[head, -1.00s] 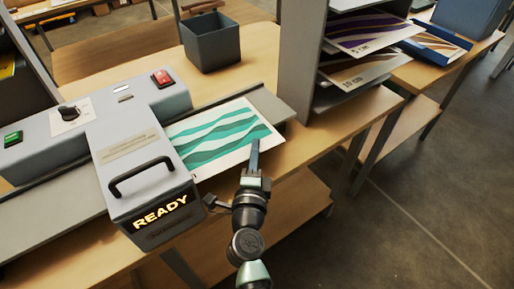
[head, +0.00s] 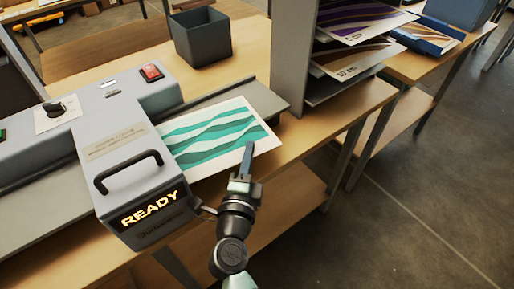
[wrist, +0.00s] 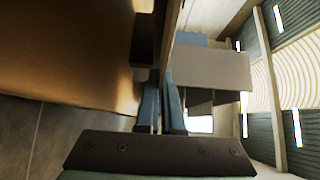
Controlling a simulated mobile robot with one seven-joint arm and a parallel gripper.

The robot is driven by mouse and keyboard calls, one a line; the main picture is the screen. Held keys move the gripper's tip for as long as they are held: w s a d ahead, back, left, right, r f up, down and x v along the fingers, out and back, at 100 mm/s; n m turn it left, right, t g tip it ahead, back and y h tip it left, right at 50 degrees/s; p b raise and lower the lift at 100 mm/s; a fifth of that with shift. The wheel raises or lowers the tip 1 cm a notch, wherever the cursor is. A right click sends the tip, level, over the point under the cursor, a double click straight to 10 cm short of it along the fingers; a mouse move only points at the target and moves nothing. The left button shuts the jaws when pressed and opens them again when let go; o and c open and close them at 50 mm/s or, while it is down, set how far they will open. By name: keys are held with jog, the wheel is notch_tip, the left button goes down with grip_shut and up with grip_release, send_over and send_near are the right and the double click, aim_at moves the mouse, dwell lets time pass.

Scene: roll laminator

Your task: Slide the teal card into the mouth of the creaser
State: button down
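The teal card (head: 215,137), white with teal waves, lies flat on the grey feed bed in the head view. Its left edge meets the side of the grey creaser (head: 125,150), whose front display reads READY. The creaser's body hides that edge, so I cannot tell how far it is in the mouth. My gripper (head: 248,150) is at the card's front right edge. In the wrist view, my fingers (wrist: 162,105) are close together, with a thin edge-on sheet between them. They look shut on the card.
A dark open bin (head: 205,38) stands on the table behind the feed bed (head: 258,92). A grey rack (head: 295,60) with printed sheets (head: 345,62) rises to the right. The creaser has a black handle (head: 128,172) and a red switch (head: 151,72). Floor is clear at the right.

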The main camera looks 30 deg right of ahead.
aim_at(208, 165)
jog(key=a, duration=0.3)
jog(key=w+a+n+t+y, duration=0.1)
jog(key=a, duration=0.1)
jog(key=w+a+r+y, duration=0.1)
jog(key=a, duration=0.2)
jog(key=shift+a+n+t, duration=0.3)
jog(key=shift+n+t, duration=0.1)
jog(key=shift+w, duration=0.1)
jog(key=shift+d, duration=0.4)
